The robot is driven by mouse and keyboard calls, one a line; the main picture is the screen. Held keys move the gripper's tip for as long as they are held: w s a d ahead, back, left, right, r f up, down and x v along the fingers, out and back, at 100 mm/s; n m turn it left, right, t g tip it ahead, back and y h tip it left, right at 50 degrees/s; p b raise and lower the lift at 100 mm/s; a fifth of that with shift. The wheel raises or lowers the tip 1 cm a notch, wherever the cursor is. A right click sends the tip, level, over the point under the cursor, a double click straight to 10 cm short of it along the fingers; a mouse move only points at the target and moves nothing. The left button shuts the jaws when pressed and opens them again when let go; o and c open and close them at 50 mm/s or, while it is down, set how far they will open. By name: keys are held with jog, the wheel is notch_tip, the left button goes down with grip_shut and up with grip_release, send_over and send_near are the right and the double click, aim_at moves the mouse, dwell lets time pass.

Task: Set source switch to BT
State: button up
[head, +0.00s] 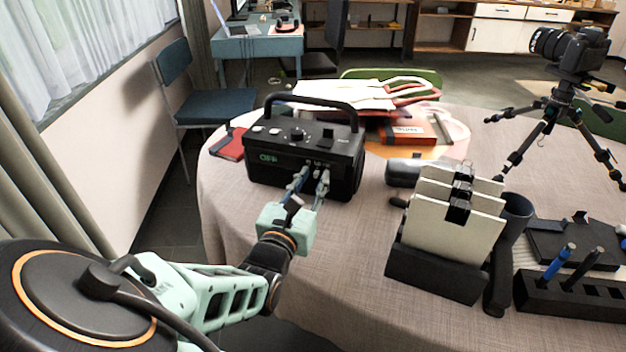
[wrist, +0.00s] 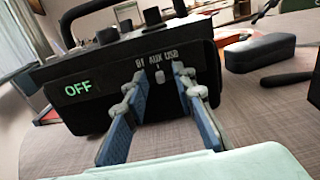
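A black radio with a carry handle (head: 262,178) stands on the round table; it also fills much of the wrist view (wrist: 75,112). Its green display (wrist: 78,89) reads OFF. The labels BT, AUX and USB run left to right on its front face. A small light source switch (wrist: 159,76) shows below them, roughly under AUX. My gripper (head: 314,173) is in front of the radio's right part. Its two blue-padded fingers are apart, one on each side of the switch in the wrist view (wrist: 161,80), with nothing held. I cannot tell whether the fingertips touch the panel.
Knobs (wrist: 107,36) sit on the radio's top. A dark case (head: 402,172) and a black holder with cream cards (head: 435,272) stand to the right. A red book (head: 230,146) lies left, and an orange box (head: 408,135) behind. Bare tablecloth lies front left.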

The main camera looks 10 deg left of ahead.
grip_shut()
jog(key=shift+a, duration=0.1)
jog(key=shift+w+a+r+p, duration=0.1)
jog(key=shift+a+r+p, duration=0.1)
jog(key=shift+a+p, duration=0.25)
jog(key=shift+a+f+p, duration=0.15)
jog(key=shift+a+p, duration=0.35)
jog(key=shift+a, duration=0.2)
grip_release()
jog(key=s, duration=0.4)
jog(key=s+a, duration=0.1)
jog(key=s, duration=0.6)
jog(key=shift+s+a, duration=0.3)
jog(key=shift+s, duration=0.1)
